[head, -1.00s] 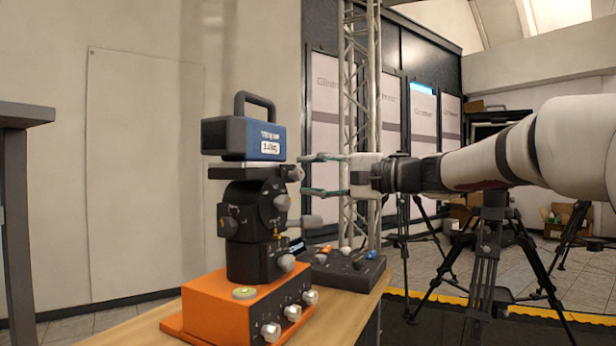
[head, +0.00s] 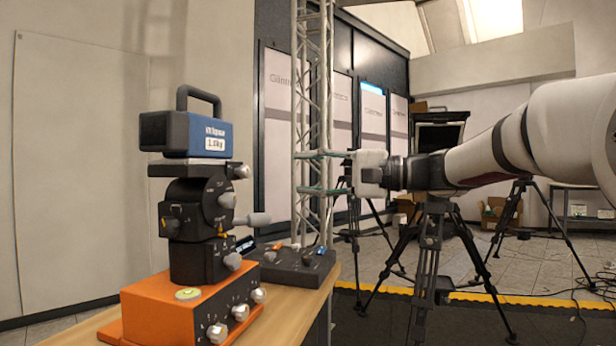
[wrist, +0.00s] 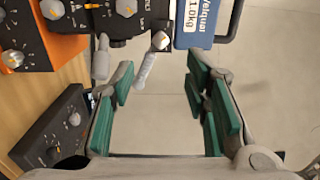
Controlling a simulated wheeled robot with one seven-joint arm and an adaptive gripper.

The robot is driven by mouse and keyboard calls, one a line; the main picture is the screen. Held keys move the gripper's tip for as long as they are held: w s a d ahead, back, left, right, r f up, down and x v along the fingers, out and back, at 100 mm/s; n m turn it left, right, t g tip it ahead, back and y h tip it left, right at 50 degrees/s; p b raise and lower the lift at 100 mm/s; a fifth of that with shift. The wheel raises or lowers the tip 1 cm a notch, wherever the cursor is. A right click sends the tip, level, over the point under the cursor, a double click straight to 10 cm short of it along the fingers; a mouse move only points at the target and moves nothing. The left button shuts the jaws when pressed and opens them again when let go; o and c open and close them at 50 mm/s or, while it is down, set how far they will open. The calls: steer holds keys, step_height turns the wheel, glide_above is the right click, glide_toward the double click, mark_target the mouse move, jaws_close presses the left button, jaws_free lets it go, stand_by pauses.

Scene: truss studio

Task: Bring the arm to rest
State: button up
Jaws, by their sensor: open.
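My gripper (head: 322,172) is open and empty, held level with its fingers pointing left in the head view. In the wrist view its green-padded fingers (wrist: 168,105) stand wide apart with only wall and floor between them. A blue and dark block with a handle, marked 1.0kg (head: 186,133), sits on top of a black tripod-type head (head: 200,225). That head stands on an orange box with knobs (head: 170,318). The fingertips are to the right of the block, with a clear gap. The block also shows at the top of the wrist view (wrist: 195,22).
A black control panel with knobs (head: 292,265) lies on the wooden table (head: 318,300) below my gripper. A metal truss (head: 312,60) rises behind the gripper. Tripods (head: 425,265) stand on the floor to the right. Open air surrounds the arm at its height.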

steer(key=shift+s, duration=0.1)
steer(key=s+f+n+g+h, duration=0.15)
steer(key=s+f+h, duration=0.25)
steer(key=s+f, duration=0.5)
steer(key=s+f+n+g+h, duration=0.1)
steer(key=s+f+g+h, duration=0.4)
steer(key=s, duration=0.7)
steer(key=s+d+f+h, duration=0.4)
steer(key=s+d+f, duration=0.45)
steer(key=s, duration=0.35)
steer(key=s+d+f+h, duration=0.4)
steer(key=s+d+f, duration=0.4)
steer(key=s, duration=0.4)
step_height(320, 180, up, 33)
steer(key=n+t+p, duration=0.1)
steer(key=t+p, duration=0.3)
steer(key=p, duration=2.8)
steer(key=shift+w+a+r, duration=0.2)
steer(key=shift+w+a, duration=0.05)
steer(key=shift+w, duration=0.1)
